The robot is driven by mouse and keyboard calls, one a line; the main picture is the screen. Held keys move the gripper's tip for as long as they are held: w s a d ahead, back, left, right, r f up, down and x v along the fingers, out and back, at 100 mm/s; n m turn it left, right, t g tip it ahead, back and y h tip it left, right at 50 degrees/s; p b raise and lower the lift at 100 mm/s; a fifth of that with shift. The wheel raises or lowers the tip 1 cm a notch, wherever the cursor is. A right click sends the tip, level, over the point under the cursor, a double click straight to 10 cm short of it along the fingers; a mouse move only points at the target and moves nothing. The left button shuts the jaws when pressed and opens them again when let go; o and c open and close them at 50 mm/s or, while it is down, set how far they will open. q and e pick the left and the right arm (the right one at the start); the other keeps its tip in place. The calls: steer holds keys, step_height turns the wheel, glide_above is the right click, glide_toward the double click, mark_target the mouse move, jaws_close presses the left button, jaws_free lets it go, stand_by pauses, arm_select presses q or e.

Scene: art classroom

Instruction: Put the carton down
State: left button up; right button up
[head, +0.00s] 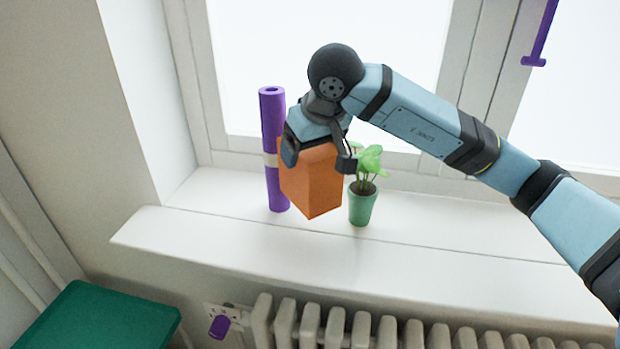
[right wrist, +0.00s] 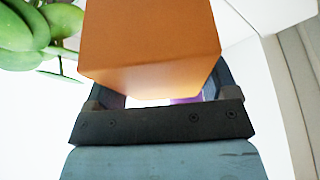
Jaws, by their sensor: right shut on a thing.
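An orange carton (head: 312,184) is held in my right gripper (head: 318,160), whose fingers close on its upper part from either side. In the head view the carton is in front of a purple roll and beside a potted plant, over the white windowsill (head: 420,236). I cannot tell whether its bottom touches the sill. In the right wrist view the carton (right wrist: 150,40) fills the top middle, between the fingers of the gripper. My left gripper does not show.
The purple roll (head: 272,120) stands upright just left of the carton. The green potted plant (head: 362,206) stands close on the right. The sill is bare further right and at far left. A radiator (head: 345,330) is below, and a green surface (head: 95,320) is at lower left.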

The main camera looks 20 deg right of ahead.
step_height(320, 180, down, 6)
steer(key=shift+s+a+f, duration=0.1)
steer(key=shift+s+a, duration=0.05)
steer(key=shift+w+f, duration=0.2)
steer(key=shift+f, duration=0.2)
steer(key=shift+f, duration=0.15)
steer(key=o, duration=1.5)
